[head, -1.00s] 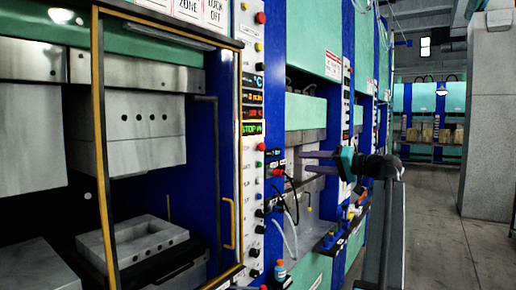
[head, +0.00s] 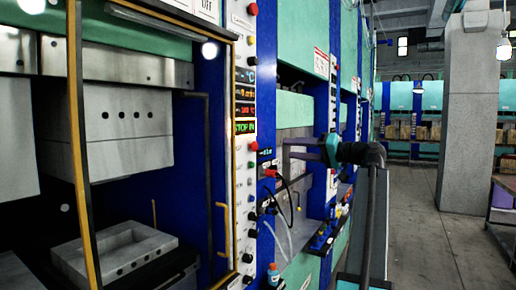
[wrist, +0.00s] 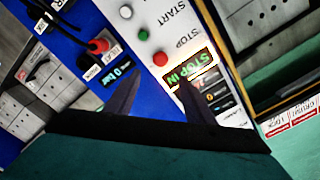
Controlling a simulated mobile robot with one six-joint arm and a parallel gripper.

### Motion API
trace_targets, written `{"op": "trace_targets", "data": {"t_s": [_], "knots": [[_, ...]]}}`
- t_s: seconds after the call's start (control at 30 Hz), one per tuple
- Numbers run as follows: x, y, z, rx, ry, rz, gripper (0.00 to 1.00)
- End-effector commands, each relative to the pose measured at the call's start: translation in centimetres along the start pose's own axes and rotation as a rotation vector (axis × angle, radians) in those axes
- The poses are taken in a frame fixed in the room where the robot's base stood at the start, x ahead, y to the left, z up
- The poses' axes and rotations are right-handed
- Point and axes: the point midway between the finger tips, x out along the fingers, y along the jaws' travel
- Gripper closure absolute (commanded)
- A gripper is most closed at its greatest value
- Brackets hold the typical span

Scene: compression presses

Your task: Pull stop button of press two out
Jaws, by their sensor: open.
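The red stop button (head: 251,146) sits on the white control strip of the near press, just under the green "STOP IN" display (head: 244,128). In the wrist view the red button (wrist: 160,59) lies beside the word STOP, next to the lit "STOP IN" display (wrist: 190,68). My gripper (head: 290,148) is open, its fingers pointing left toward the panel. In the wrist view my gripper (wrist: 160,80) has its two dark fingers apart and empty, with the red button just past the gap between the tips. I cannot tell the remaining distance. Which press is number two is not readable.
A green button (wrist: 143,36) and a white button (wrist: 126,12) sit in line with the red one. A red plug with a black cable (head: 271,173) sticks out beside the strip. A bottle (head: 273,274) stands below. The aisle floor (head: 415,225) is clear.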

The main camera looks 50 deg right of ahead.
Motion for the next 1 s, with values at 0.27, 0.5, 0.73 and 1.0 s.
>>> {"op": "trace_targets", "data": {"t_s": [0.27,0.5,0.73,1.0], "knots": [[1.9,-0.1,0.0,0.0,-0.002,-0.001,0.51],[5.0,-0.2,-0.1,0.001,-0.003,-0.003,0.51],[8.4,-0.3,0.0,0.001,-0.004,-0.003,0.51],[12.1,-0.2,0.0,0.001,-0.003,-0.002,0.51]]}}
